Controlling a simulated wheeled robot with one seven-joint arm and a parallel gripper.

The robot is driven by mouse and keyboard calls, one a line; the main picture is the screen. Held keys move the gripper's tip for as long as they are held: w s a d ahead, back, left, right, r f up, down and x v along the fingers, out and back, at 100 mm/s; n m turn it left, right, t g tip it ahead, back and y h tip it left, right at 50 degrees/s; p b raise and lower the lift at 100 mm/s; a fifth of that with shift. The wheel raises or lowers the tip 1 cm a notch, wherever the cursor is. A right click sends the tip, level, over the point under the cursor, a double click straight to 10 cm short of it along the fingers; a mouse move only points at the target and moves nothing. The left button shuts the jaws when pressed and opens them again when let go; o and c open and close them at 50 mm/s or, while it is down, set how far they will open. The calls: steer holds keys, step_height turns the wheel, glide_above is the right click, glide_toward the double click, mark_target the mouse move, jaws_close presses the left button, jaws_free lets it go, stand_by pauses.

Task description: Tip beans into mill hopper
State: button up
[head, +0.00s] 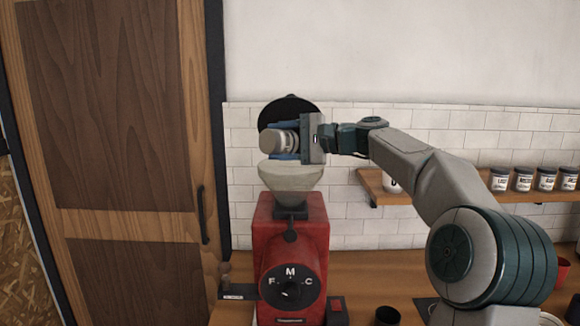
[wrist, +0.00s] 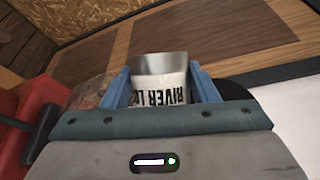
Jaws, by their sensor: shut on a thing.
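The red mill (head: 292,240) stands on the wooden counter with a pale bowl-shaped hopper (head: 290,180) on top. My gripper (head: 285,142) is above the hopper, its blue fingers shut on a white-labelled tin (head: 270,142). The tin lies tipped on its side over the hopper, apart from it. In the wrist view the tin (wrist: 160,82) sits between the fingers, with a bare metal band and upside-down lettering "RIVER L...". A mottled brownish surface shows beside the left finger there. I cannot see beans in or leaving the tin.
A black round lid (head: 290,107) stands raised behind the hopper. A wooden shelf (head: 470,190) with several labelled tins is at right. A dark cup (head: 387,315) is on the counter right of the mill. A wooden door (head: 110,150) fills the left.

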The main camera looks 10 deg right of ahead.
steer(key=shift+w+d+r+m+y+p, duration=0.25)
steer(key=shift+d+m+y, duration=0.1)
steer(key=shift+m, duration=0.3)
steer(key=shift+w+d+r+m+y+p, duration=0.15)
steer(key=shift+d+r+m+y+p, duration=0.15)
steer(key=shift+m, duration=0.35)
stand_by(1.4)
